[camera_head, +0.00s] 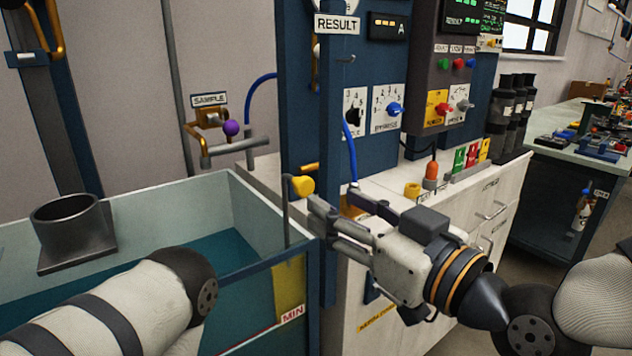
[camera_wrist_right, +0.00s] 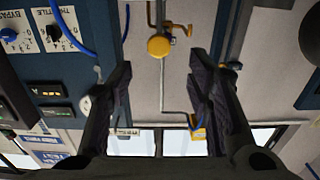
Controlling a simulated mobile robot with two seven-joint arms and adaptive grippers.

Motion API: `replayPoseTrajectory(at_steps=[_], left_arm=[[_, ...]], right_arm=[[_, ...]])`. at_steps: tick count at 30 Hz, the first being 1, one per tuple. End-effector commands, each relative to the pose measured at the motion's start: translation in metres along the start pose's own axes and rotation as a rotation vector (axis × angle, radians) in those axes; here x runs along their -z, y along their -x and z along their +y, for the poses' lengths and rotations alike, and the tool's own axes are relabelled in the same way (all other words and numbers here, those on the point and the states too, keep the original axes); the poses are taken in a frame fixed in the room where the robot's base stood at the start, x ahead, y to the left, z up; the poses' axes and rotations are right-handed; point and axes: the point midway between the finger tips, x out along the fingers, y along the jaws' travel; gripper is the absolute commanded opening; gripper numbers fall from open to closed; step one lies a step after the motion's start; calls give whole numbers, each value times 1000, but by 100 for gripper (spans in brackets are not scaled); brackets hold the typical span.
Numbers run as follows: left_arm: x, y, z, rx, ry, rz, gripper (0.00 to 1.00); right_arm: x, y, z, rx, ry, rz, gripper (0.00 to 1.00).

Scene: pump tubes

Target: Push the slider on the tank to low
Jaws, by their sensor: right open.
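The tank (camera_head: 230,185) is a pale open trough with blue-green liquid at the lower left. At its right corner a yellow knob (camera_head: 302,186) sits on a thin upright rod, which seems to be the slider; a MIN label (camera_head: 291,313) is lower on the tank wall. My right gripper (camera_head: 324,220) is open and empty, pointing left, its fingertips just right of and slightly below the knob. In the right wrist view a yellow round knob (camera_wrist_right: 158,46) shows beyond the gap between the open fingers (camera_wrist_right: 160,70). Contact cannot be told. My left gripper is outside the picture.
A blue post (camera_head: 328,130) and control panel with dials stand behind my right gripper. A SAMPLE tap with a purple ball (camera_head: 231,128) is on the wall. A dark pipe outlet (camera_head: 75,225) sits at the tank's left. A white counter (camera_head: 450,190) extends right.

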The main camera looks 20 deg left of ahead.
Motion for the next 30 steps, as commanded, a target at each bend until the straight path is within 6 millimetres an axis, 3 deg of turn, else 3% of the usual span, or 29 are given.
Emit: replayPoseTrajectory(at_steps=[3,9,14,21,23,27,30], left_arm=[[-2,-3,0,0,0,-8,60],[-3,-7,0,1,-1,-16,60],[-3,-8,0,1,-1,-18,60],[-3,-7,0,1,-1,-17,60],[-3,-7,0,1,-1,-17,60],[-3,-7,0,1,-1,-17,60],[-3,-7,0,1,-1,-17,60]], right_arm=[[-3,-32,0,0,-2,-3,46],[-4,-74,1,-2,-6,-4,46],[-3,-88,1,-3,-5,-4,46],[-2,-89,1,-2,-5,-5,46],[-2,-89,1,-2,-5,-5,35],[-3,-89,1,-2,-5,-5,3],[-3,-89,1,-2,-5,-5,0]])
